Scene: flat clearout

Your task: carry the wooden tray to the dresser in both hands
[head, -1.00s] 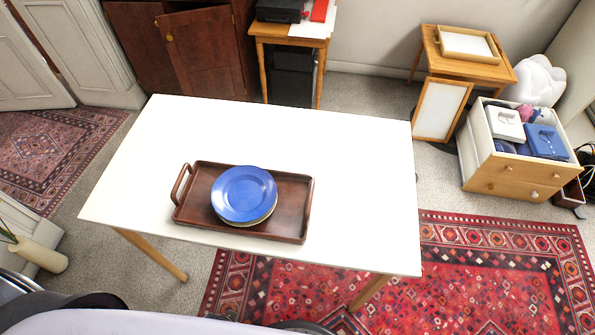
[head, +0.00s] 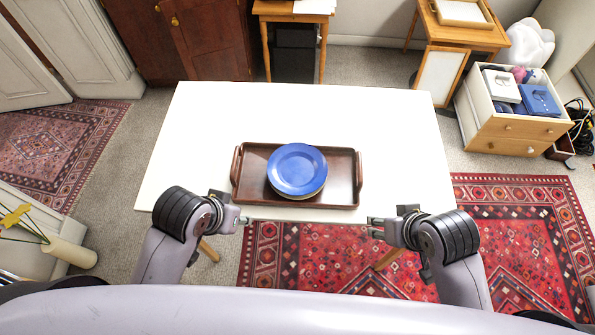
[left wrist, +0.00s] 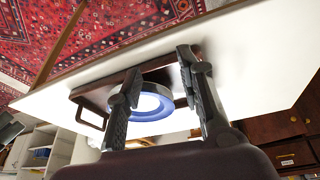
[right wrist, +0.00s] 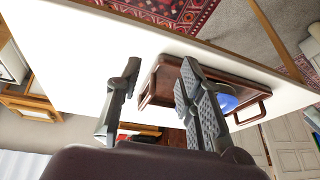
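The dark brown wooden tray (head: 338,187) lies on the white table near its front edge, with a handle at each short end. A stack of plates with a blue one (head: 298,168) on top sits on it. My left gripper (head: 243,221) is off the tray's left front corner, apart from it; its fingers are spread in the left wrist view (left wrist: 157,75). My right gripper (head: 371,228) is off the right front corner, also apart, with fingers spread and empty in the right wrist view (right wrist: 162,65). The dresser (head: 515,125), a light wooden one, stands at the right with its top drawer open.
The white table (head: 200,130) is otherwise bare. The dresser's open drawer holds a white box (head: 502,86) and a blue box (head: 540,100). A small wooden side table (head: 470,38) with a framed tray and a leaning frame (head: 440,75) stands beside it. A red rug (head: 520,230) covers the floor at right.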

